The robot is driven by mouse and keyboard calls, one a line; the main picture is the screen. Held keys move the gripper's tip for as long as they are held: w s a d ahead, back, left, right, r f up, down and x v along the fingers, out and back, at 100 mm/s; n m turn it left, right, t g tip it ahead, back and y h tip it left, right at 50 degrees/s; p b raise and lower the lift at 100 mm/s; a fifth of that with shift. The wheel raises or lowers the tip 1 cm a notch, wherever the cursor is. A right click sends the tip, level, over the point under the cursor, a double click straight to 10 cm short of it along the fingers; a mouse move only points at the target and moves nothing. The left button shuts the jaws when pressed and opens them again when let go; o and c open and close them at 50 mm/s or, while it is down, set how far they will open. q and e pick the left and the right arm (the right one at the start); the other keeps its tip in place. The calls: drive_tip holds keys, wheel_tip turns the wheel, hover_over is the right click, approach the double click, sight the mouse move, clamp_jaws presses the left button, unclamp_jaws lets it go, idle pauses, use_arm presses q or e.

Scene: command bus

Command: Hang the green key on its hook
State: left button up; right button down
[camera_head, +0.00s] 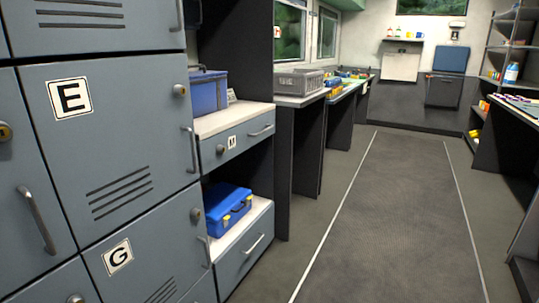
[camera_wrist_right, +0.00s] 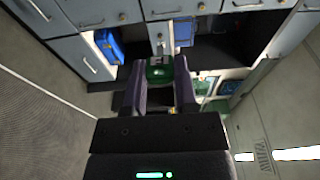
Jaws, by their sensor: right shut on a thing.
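My right gripper (camera_wrist_right: 158,66) shows in the right wrist view, its two dark fingers shut on a green thing (camera_wrist_right: 159,74), which looks like the green key. Only its green part shows between the fingers, and its shape is hard to make out. It is held in the air, with grey drawers and lockers beyond it. The head view shows neither gripper. My left gripper is in neither view. I cannot make out a key hook in either view.
In the head view, grey lockers marked E (camera_head: 70,97) and G (camera_head: 118,257) stand close at the left. A blue toolbox (camera_head: 227,211) sits on a low shelf, a blue bin (camera_head: 208,93) above it. The aisle floor (camera_head: 385,215) is clear.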

wheel_tip(320, 180, up, 9)
drive_tip(key=m+t+h+p, duration=0.2)
drive_tip(key=m+h+p, duration=0.1)
drive_tip(key=h+p, duration=0.1)
drive_tip(key=m+t+h+p, duration=0.2)
drive_tip(key=m+h+p, duration=0.2)
drive_tip(key=h+p, duration=0.1)
drive_tip(key=m+t+h+p, duration=0.3)
drive_tip(key=h+p, duration=0.2)
drive_tip(key=shift+s, duration=0.1)
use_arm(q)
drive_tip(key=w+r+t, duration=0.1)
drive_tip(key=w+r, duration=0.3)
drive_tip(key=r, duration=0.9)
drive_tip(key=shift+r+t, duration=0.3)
use_arm(e)
drive_tip(key=shift+f, duration=0.1)
